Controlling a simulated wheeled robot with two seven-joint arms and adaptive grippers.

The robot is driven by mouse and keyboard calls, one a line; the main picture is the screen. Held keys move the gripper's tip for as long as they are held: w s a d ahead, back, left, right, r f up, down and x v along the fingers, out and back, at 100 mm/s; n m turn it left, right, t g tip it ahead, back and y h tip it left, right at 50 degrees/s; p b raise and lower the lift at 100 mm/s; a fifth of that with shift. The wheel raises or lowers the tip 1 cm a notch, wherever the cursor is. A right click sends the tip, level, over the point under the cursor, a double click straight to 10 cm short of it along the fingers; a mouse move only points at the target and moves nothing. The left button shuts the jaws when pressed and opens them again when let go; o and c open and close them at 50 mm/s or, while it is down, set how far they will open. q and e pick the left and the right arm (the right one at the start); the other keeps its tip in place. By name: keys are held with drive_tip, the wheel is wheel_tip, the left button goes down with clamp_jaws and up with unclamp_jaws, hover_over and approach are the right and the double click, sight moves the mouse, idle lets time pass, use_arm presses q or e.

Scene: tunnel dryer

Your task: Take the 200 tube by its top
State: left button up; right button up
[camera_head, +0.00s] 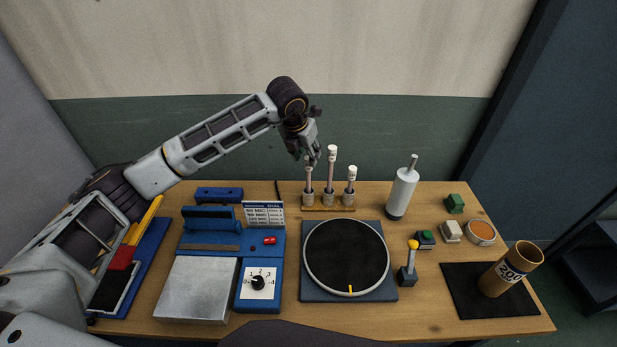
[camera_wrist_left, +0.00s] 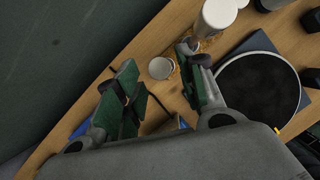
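The 200 tube (camera_head: 510,272) is a brown cylinder with a dark-printed 200 label and an open top. It stands, looking tilted in the head view, on a black mat (camera_head: 462,290) at the right of the table. My left gripper (camera_head: 312,158) is far from it, up and to the left, just above the left rod (camera_head: 308,180) of a small rack. In the left wrist view my left gripper (camera_wrist_left: 158,92) has its green-padded fingers apart. A white round top (camera_wrist_left: 161,68) shows between and beyond them. No grip on anything is visible. My right gripper is not in view.
A wooden rack (camera_head: 328,209) holds several white-capped rods. A white bottle (camera_head: 402,190), a yellow-knobbed lever (camera_head: 408,270) and a round black turntable (camera_head: 345,256) lie between gripper and tube. A blue dial unit (camera_head: 258,285) is left. An orange-filled dish (camera_head: 481,232) stands behind the mat.

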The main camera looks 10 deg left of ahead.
sight(308, 181)
use_arm(q)
drive_tip(key=shift+x, duration=1.5)
drive_tip(key=shift+f, duration=0.1)
drive_tip(key=shift+p+x, duration=0.7)
drive_tip(key=shift+x, duration=0.15)
drive_tip(key=p+x, duration=0.1)
drive_tip(key=x, duration=0.2)
drive_tip(key=shift+f, duration=0.2)
drive_tip(key=c, duration=0.8)
